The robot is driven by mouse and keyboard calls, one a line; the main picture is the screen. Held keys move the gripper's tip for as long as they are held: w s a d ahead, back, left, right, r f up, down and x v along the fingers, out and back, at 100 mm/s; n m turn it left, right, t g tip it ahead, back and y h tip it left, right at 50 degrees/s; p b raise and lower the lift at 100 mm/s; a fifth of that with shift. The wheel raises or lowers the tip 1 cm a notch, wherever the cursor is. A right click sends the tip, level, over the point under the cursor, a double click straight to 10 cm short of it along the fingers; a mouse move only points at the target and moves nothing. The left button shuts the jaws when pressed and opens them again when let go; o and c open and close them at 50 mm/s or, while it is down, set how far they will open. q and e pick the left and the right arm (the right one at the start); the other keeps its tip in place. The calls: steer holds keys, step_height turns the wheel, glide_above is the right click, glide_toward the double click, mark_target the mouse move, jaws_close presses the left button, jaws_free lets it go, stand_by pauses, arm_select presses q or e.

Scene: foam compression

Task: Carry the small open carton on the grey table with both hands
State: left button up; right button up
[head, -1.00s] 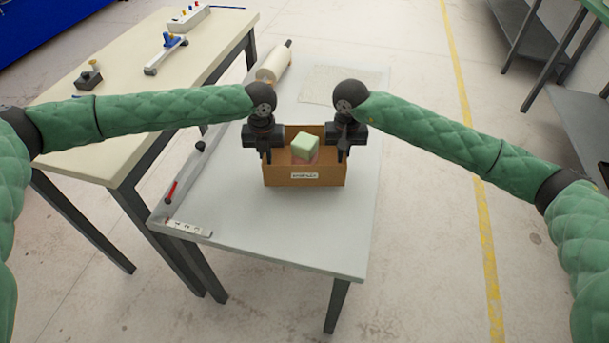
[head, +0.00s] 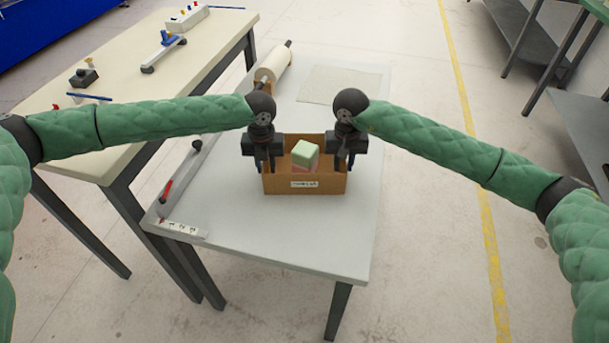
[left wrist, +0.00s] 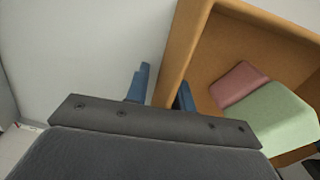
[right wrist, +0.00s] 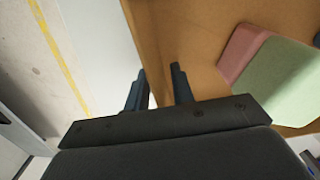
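The small open carton (head: 280,184) is brown, with a white label on its front, and stands upright on the grey table (head: 290,235). Inside it a pale green block (head: 305,150) sits on a pink block (left wrist: 238,84). My left gripper (head: 264,166) straddles the carton's left wall, with one finger outside and one inside. My right gripper (head: 344,166) straddles the right wall in the same way. Both grippers look open, with their fingers spread apart around the walls. The wrist views show the wall between the fingers, at the left (left wrist: 162,90) and the right (right wrist: 160,88).
A roll (head: 275,62) and a flat pale sheet (head: 340,84) lie behind the carton. A rail with a red item (head: 167,190) and a white marked strip (head: 181,229) lie along the left edge. A cream bench (head: 60,120) stands left. The front of the table is clear.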

arm_select(q)
steer(key=shift+d+r, duration=0.1)
steer(key=shift+r, duration=0.1)
step_height(320, 180, up, 12)
steer(key=shift+f, duration=0.25)
arm_select(e)
steer(key=shift+a, duration=0.1)
arm_select(q)
steer(key=shift+r, duration=0.1)
arm_select(e)
steer(key=shift+r, duration=0.55)
step_height(320, 180, up, 11)
stand_by(0.4)
